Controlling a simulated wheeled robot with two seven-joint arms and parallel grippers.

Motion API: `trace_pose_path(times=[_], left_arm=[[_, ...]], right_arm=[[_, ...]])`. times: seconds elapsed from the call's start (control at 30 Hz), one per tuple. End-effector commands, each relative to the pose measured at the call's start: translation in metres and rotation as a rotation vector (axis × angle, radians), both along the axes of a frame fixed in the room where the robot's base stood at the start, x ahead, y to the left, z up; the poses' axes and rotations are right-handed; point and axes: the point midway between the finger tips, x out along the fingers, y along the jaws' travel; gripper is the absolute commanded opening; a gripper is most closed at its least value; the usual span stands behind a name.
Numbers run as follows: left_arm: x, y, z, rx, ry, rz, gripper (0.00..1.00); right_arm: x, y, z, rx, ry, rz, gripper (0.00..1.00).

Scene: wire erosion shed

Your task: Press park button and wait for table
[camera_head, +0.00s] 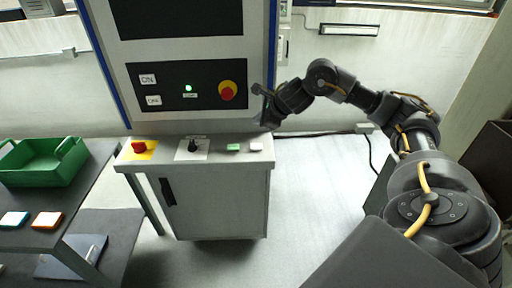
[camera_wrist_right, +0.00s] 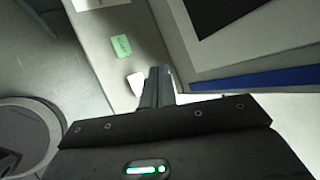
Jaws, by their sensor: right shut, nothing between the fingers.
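The machine's console shelf (camera_head: 215,153) carries a green button (camera_head: 233,147) and a white button (camera_head: 256,147) near its right end. In the right wrist view the green button (camera_wrist_right: 121,46) has small, unreadable marks, and the white button (camera_wrist_right: 136,83) is just left of my fingertips. I cannot read which one is the park button. My right gripper (camera_head: 262,106) is shut and empty, in front of the cabinet's right edge above the white button. Its closed fingers (camera_wrist_right: 158,86) show in the wrist view; contact with the button cannot be made out. My left gripper is out of view.
A red knob on a yellow plate (camera_head: 140,148) and a black selector (camera_head: 192,146) share the shelf. A grey table (camera_head: 105,165) with a green bin (camera_head: 42,162) stands left.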

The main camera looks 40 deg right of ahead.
Motion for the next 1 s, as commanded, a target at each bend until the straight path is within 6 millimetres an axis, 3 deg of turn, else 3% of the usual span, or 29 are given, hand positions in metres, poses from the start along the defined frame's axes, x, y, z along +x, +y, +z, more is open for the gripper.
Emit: trace_pose_path(times=[0.6,1.0], left_arm=[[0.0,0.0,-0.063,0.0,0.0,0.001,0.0],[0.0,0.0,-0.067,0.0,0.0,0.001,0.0]], right_arm=[[0.0,0.0,-0.078,0.0,0.001,-0.001,0.0],[0.0,0.0,-0.082,0.0,-0.001,-0.001,0.0]])
